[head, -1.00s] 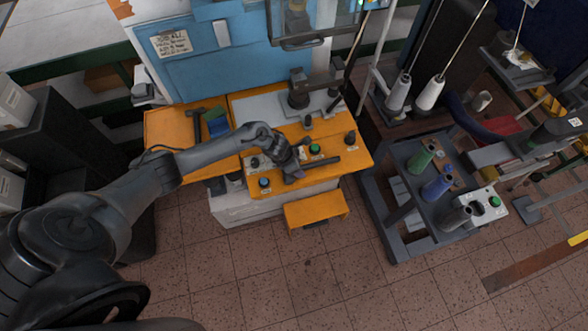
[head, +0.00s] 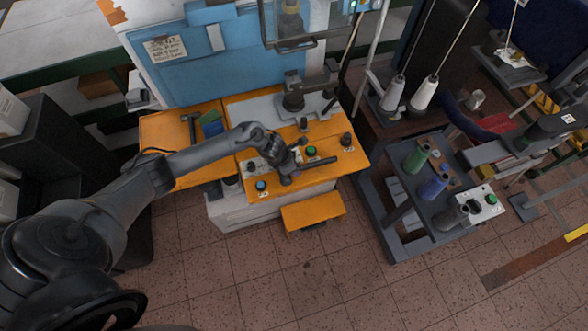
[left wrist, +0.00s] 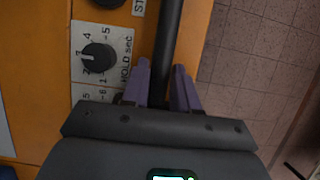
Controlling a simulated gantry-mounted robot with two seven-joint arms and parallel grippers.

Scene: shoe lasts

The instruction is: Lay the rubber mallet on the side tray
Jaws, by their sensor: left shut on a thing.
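My left gripper (head: 288,178) is over the front edge of the orange machine table, beside its knobs and buttons. In the left wrist view, its purple fingers (left wrist: 160,88) are shut on a dark rod (left wrist: 169,40), which looks like the rubber mallet's handle. In the head view, the rod (head: 320,164) reaches right from the gripper, low along the table front; I cannot tell whether it touches the table. The mallet's head is not clearly visible. The orange side tray (head: 158,132) is left of the table, partly behind my arm. My right gripper is not in view.
A dark hammer-shaped tool (head: 193,128) and a green-and-blue item (head: 211,123) lie on the side tray. A HOLD sec knob (left wrist: 98,58) is close left of the fingers. A dark machine part (head: 294,95) stands at the table's back. A grey cart (head: 400,190) stands to the right.

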